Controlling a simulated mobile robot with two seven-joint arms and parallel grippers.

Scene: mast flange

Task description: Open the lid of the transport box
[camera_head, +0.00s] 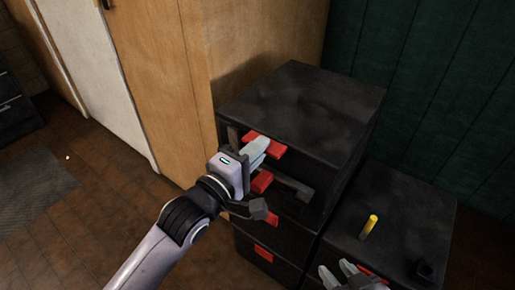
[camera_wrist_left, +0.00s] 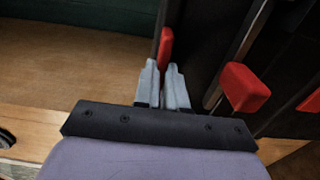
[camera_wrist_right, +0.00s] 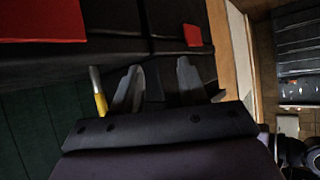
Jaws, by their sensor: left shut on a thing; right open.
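A tall black box (camera_head: 310,105) with red fittings stands against a wooden cabinet; it appears to be the transport box, and its top looks closed. A red tab (camera_head: 280,151) sits at the top front edge; it also shows in the left wrist view (camera_wrist_left: 166,47). My left gripper (camera_head: 256,150) is shut on this red tab, its fingertips close together. A second red block (camera_head: 262,182) lies lower on the front, and it shows in the left wrist view (camera_wrist_left: 243,88). My right gripper (camera_head: 340,272) is open and empty beside the lower black box; its fingers show apart (camera_wrist_right: 158,85).
A lower black box (camera_head: 420,215) stands to the right. A yellow cylinder (camera_head: 370,226) and a small dark object (camera_head: 425,270) are on its top. The wooden cabinet (camera_head: 250,45) and a green wall (camera_head: 430,90) close off the back. The tiled floor (camera_head: 110,220) is open at left.

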